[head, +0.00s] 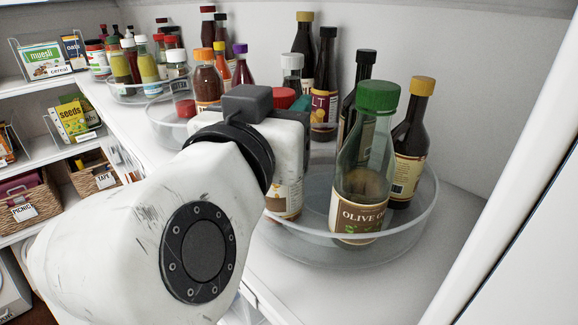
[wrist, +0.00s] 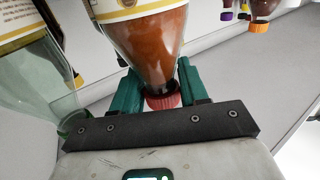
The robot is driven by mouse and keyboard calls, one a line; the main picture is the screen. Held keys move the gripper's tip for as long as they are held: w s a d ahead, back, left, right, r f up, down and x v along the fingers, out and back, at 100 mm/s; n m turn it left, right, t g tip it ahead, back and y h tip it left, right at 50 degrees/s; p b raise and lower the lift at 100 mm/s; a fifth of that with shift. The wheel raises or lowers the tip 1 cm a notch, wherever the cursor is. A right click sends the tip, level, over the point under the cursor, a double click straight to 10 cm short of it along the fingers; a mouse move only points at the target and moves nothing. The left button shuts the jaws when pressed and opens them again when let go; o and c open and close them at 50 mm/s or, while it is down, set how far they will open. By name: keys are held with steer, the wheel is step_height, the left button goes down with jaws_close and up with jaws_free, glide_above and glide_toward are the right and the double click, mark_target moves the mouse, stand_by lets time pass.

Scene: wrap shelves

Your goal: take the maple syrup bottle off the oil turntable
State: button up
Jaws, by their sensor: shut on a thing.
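My gripper (wrist: 158,78) is shut on the neck of a brown bottle (wrist: 150,38) with a red cap (wrist: 162,101), taken as the maple syrup bottle. Its cream label with a yellow-edged emblem shows only in part, and I cannot read a name. In the head view my gripper's white body hides most of the bottle; a labelled lower part (head: 287,196) shows below. The bottle is at the left side of the clear round oil turntable (head: 405,228). I cannot tell whether its base touches the turntable.
A green-capped olive oil bottle (head: 358,212) stands close on the right, with a dark yellow-capped bottle (head: 410,140) behind it. Several tall bottles stand behind my gripper. Another clear turntable (head: 165,118) with bottles is farther left. The counter's front right (head: 375,290) is clear.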

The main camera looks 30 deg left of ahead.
jaws_close()
steer(key=shift+a+r, duration=0.1)
steer(key=shift+r, duration=0.05)
stand_by(0.4)
